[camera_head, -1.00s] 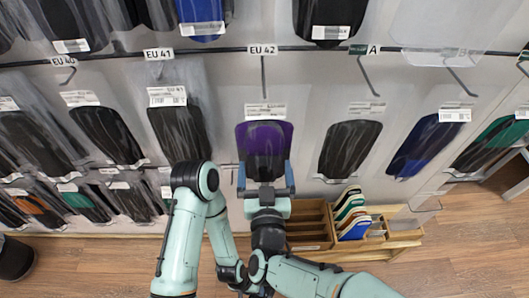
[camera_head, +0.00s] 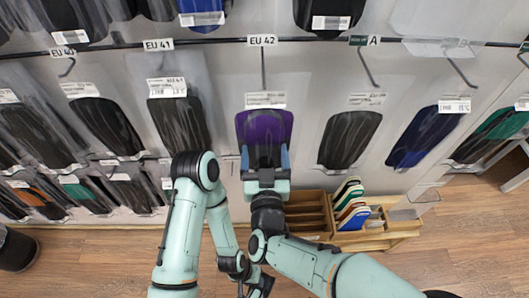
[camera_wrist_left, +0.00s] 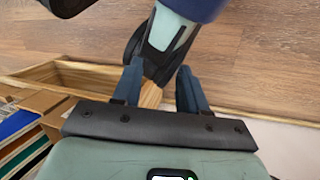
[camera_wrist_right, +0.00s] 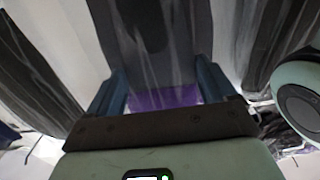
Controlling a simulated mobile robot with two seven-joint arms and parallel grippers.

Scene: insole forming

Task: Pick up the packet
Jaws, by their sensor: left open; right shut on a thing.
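The packet is a clear sleeve with a white label and a purple-and-black insole (camera_head: 264,128), hanging below the EU 42 sign (camera_head: 262,40). My right gripper (camera_head: 265,160) is shut on its lower end, one blue finger at each side. In the right wrist view the packet's purple part (camera_wrist_right: 165,98) lies between the fingers of the right gripper (camera_wrist_right: 162,85). The packet still appears in line with its hook. My left gripper (camera_wrist_left: 157,88) is open and empty, low and away from the rack; in the head view it is small and dark near the bottom edge.
Other insole packets hang close on both sides, a black one (camera_head: 180,125) to the left and a black one (camera_head: 349,140) to the right. A wooden shelf box (camera_head: 305,218) with upright coloured insoles (camera_head: 352,207) stands below. Wood floor lies open in front.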

